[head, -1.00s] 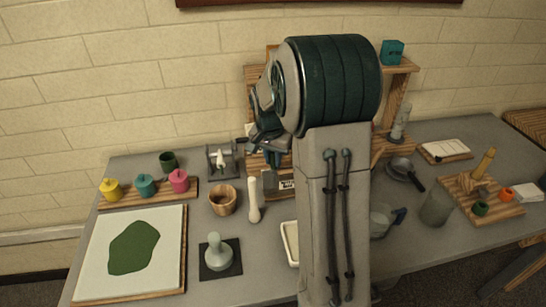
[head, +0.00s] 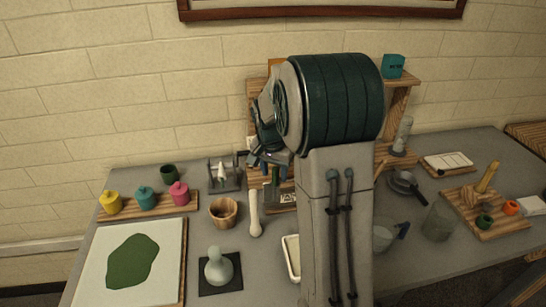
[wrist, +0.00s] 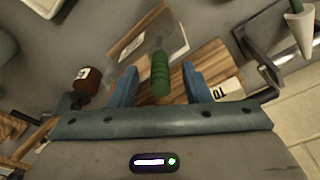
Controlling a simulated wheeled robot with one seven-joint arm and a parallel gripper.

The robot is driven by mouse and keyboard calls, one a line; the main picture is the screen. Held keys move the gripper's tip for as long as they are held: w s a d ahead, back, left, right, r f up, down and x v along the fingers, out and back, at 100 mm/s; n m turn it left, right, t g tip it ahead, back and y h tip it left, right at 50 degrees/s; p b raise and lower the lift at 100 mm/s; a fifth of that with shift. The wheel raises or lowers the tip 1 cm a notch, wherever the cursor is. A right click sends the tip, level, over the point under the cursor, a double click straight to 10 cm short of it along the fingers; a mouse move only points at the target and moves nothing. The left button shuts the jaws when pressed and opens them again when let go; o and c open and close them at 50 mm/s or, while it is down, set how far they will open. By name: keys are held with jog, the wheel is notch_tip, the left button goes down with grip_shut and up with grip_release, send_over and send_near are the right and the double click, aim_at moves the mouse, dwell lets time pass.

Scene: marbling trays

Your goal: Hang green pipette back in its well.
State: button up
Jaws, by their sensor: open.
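My gripper (wrist: 165,90) is open, its two blue fingers spread, in the wrist view. A green ribbed cylinder (wrist: 160,75), perhaps the green pipette's grip, lies between the fingers in that view, with a gap on each side. What it joins at its far end is unclear. In the head view a narrow green upright piece (head: 275,182) shows just below my gripper (head: 265,158), partly hidden by my arm. A dark rack (head: 225,180) with a white cone-shaped piece (head: 221,173) stands to the left. Which well belongs to the pipette cannot be told.
A brown bottle (wrist: 88,80) is beside my gripper in the wrist view.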

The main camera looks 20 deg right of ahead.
notch_tip(320, 180, up, 13)
jog(key=s+a, duration=0.1)
jog(key=a, duration=0.1)
jog(key=s+a+f+n, duration=0.2)
jog(key=s+a+n, duration=0.1)
jog(key=s, duration=0.5)
jog(key=s+a+f+n+t+y, duration=0.1)
jog(key=s+a+f+n, duration=0.1)
jog(key=s, duration=0.5)
jog(key=s+a+f+n, duration=0.2)
jog(key=s+a+n, duration=0.1)
jog(key=s, duration=0.5)
jog(key=shift+s+a+f+n+t+b, duration=0.35)
jog(key=shift+f+n+t+b, duration=0.1)
jog(key=shift+n, duration=0.35)
